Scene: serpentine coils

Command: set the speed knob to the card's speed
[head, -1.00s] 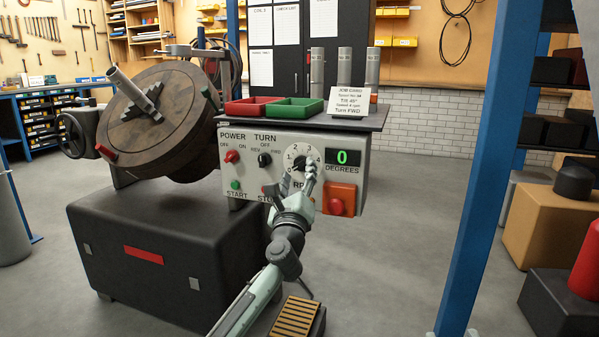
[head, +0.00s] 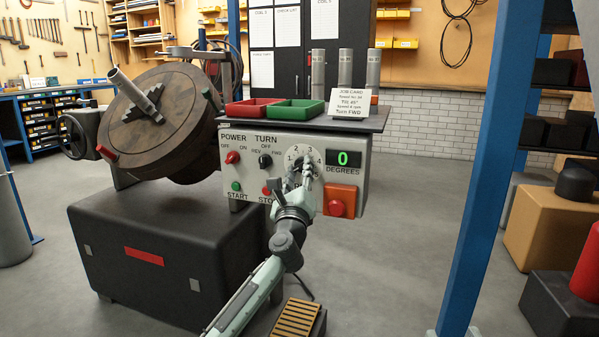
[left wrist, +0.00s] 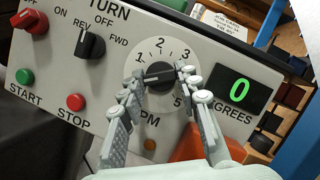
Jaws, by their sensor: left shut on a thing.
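The speed knob (left wrist: 158,76) is a black bar knob on a round white dial marked with numbers above RPM. Its pale line lies toward the left in the left wrist view; the number it meets is hard to tell. My left gripper (left wrist: 160,84) is shut on the knob, with fingers on both sides of it. In the head view the gripper (head: 303,178) covers the dial's lower part and most of the knob. The white job card (head: 350,103) stands on the shelf above the panel; its small speed line seems to read 4 rpm. My right gripper is not in view.
The panel has a red power knob (head: 233,158), a black turn knob (head: 265,160), a green start button (head: 236,186) and a red stop button (left wrist: 75,102). A red button on an orange box (head: 337,207) sits close right of the dial. The display (head: 343,158) shows 0 degrees.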

